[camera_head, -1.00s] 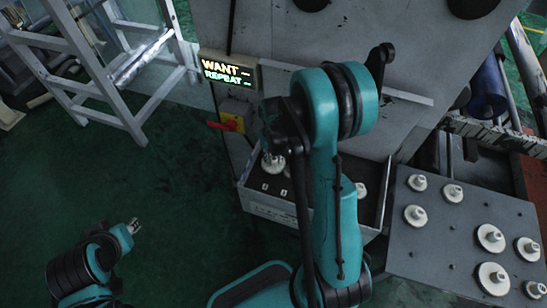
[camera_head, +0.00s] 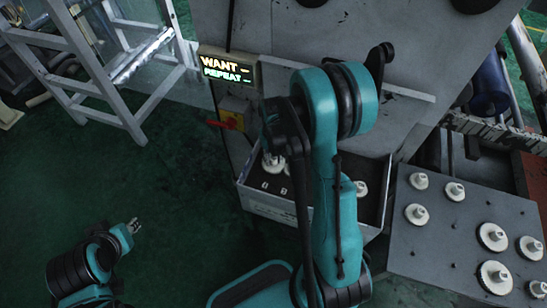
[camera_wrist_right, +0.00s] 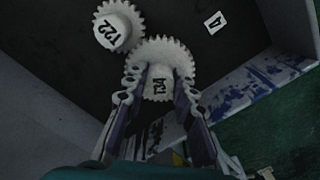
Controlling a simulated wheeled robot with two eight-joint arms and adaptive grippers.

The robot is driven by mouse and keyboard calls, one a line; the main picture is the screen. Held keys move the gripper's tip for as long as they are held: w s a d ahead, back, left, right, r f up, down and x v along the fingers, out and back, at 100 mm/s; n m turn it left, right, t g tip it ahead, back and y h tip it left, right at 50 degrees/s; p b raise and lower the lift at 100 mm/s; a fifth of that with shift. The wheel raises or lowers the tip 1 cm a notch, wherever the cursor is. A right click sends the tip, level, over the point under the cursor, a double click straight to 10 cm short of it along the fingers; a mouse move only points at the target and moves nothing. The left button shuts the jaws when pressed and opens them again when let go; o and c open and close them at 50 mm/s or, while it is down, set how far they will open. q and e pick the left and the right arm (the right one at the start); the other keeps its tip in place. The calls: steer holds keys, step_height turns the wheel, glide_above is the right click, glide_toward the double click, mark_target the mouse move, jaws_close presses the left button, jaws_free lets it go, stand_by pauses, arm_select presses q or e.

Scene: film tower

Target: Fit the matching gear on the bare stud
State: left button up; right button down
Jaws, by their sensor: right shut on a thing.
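My right gripper (camera_wrist_right: 158,88) is shut on the hub of a white gear marked T34 (camera_wrist_right: 166,55) in the right wrist view. Another white gear, marked T22 (camera_wrist_right: 118,26), sits just to its upper left, and their teeth touch or nearly touch. I cannot tell whether the T34 gear is fully seated, as its underside is hidden. In the head view, my right arm hides much of the grey tray (camera_head: 278,208), where a white gear (camera_head: 272,163) shows left of the arm and another (camera_head: 360,188) right of it. My left gripper (camera_head: 133,226) is away at the lower left, too small to read.
A grey board (camera_head: 450,245) at the right carries several white gears of different sizes. A lit sign (camera_head: 228,69) reads WANT and REPEAT, with small marks I cannot read. A small label (camera_wrist_right: 214,22) lies on the dark tray floor. The tray wall is close to my right gripper.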

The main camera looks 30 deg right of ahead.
steer(key=shift+f+b, duration=0.3)
steer(key=shift+f, duration=0.05)
steer(key=c, duration=1.2)
jaws_free()
steer(key=shift+o, duration=0.2)
steer(key=shift+r, duration=0.15)
step_height(320, 180, up, 12)
steer(key=s+a+r+n+t, duration=0.2)
steer(key=s+a+r+t, duration=0.5)
steer(key=s+a, duration=0.3)
steer(key=shift+s+a+r+n, duration=0.3)
steer(key=shift+s+r, duration=0.1)
steer(key=shift+s, duration=0.05)
